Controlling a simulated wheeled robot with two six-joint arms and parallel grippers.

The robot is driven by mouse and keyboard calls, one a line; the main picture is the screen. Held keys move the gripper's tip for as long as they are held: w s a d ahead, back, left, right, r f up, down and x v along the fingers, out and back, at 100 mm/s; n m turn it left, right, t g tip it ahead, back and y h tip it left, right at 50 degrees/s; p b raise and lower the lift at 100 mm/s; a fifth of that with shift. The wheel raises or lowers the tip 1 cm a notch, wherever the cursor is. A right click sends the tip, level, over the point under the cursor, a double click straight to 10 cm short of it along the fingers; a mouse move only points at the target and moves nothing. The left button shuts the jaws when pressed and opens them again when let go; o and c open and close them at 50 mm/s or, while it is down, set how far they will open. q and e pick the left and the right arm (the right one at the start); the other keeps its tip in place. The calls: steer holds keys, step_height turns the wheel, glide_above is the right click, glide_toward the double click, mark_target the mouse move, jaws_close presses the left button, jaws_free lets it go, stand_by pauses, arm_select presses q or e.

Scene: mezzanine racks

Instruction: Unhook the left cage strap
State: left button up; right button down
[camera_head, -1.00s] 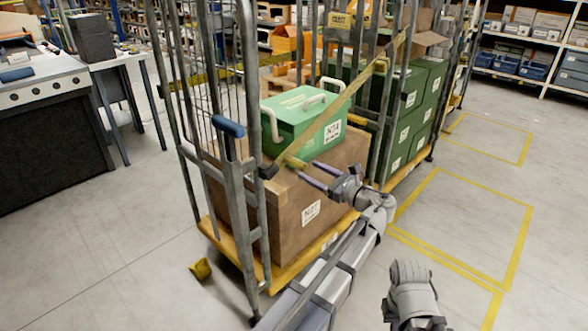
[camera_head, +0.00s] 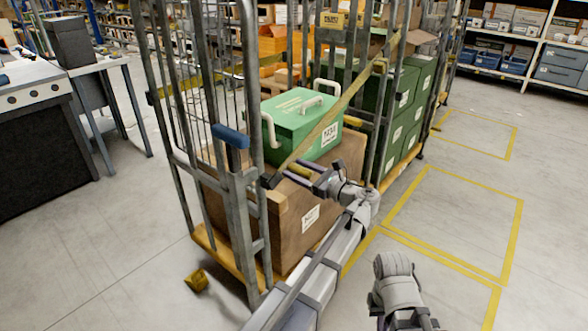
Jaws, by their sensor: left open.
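The roll cage (camera_head: 240,215) stands in the middle, with grey metal bars and a yellow base. A yellow-olive strap (camera_head: 340,106) crosses its open front diagonally, from a fitting at the upper right down to a dark hook end (camera_head: 270,181) at the left post. The strap still reaches that post. My left gripper (camera_head: 290,172) is open, its fingers pointing left close to the strap's lower end. A yellow piece (camera_head: 299,170) shows by the fingers; I cannot tell whether they touch it. My right arm's end (camera_head: 397,285) is low at the right, its fingers not clearly visible.
Inside the cage a green case (camera_head: 300,122) sits on a large brown carton (camera_head: 290,225). A blue handle (camera_head: 230,137) is on the left post. A small yellow block (camera_head: 196,280) lies on the floor. Green crates (camera_head: 405,105) stand behind. The marked floor at right is clear.

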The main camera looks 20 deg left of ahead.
arm_select(q)
jaws_close()
stand_by(0.3)
stand_by(1.0)
